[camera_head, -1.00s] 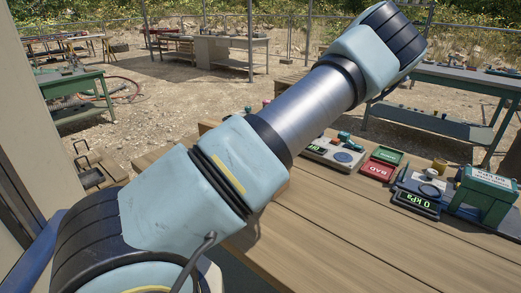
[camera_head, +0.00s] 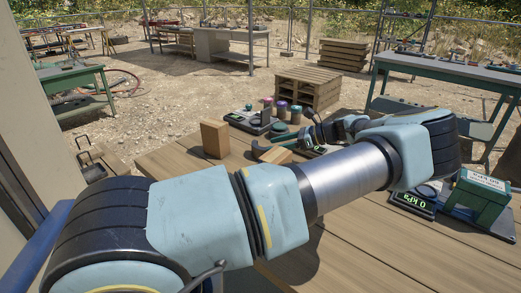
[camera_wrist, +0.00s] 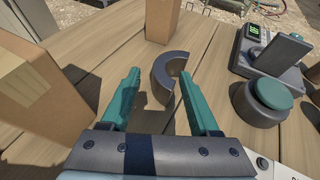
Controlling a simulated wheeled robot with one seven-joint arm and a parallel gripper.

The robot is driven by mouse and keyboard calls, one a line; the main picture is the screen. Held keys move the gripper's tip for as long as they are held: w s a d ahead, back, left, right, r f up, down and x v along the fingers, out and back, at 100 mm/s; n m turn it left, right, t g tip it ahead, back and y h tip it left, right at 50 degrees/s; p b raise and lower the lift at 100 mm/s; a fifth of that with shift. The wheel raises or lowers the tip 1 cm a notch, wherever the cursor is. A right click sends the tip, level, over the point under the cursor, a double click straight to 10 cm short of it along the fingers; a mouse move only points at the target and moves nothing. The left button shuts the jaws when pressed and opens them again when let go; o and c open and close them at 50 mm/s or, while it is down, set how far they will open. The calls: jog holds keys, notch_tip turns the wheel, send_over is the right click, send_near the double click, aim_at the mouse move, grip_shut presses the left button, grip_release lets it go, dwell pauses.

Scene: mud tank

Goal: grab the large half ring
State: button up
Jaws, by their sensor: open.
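The large half ring (camera_wrist: 163,80) is a dark grey C-shaped piece lying on the plank table in the wrist view. It lies just ahead of the fingertips, with its right end close to the right finger. My gripper (camera_wrist: 159,73) is open with two teal fingers, and nothing is held. Contact between finger and ring cannot be told. In the head view my gripper (camera_head: 280,146) is low over the table's far left part, partly behind my arm.
An upright wooden block (camera_head: 214,139) stands on the table (camera_head: 360,250). In the wrist view one block (camera_wrist: 30,95) is close on the left, another (camera_wrist: 163,20) beyond the ring. A teal-topped round piece (camera_wrist: 268,98) and a device with green display (camera_wrist: 262,50) are on the right.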

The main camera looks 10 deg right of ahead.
aim_at(258, 147)
jog(key=p+x, duration=0.1)
jog(key=x, duration=0.2)
jog(key=shift+w+a+r+p, duration=0.1)
jog(key=shift+w+a+p, duration=0.15)
jog(key=shift+p, duration=0.1)
jog(key=shift+w+a+f, duration=0.1)
jog(key=shift+a+f, duration=0.05)
jog(key=shift+f, duration=0.1)
jog(key=shift+c, duration=0.2)
grip_shut()
dwell(0.8)
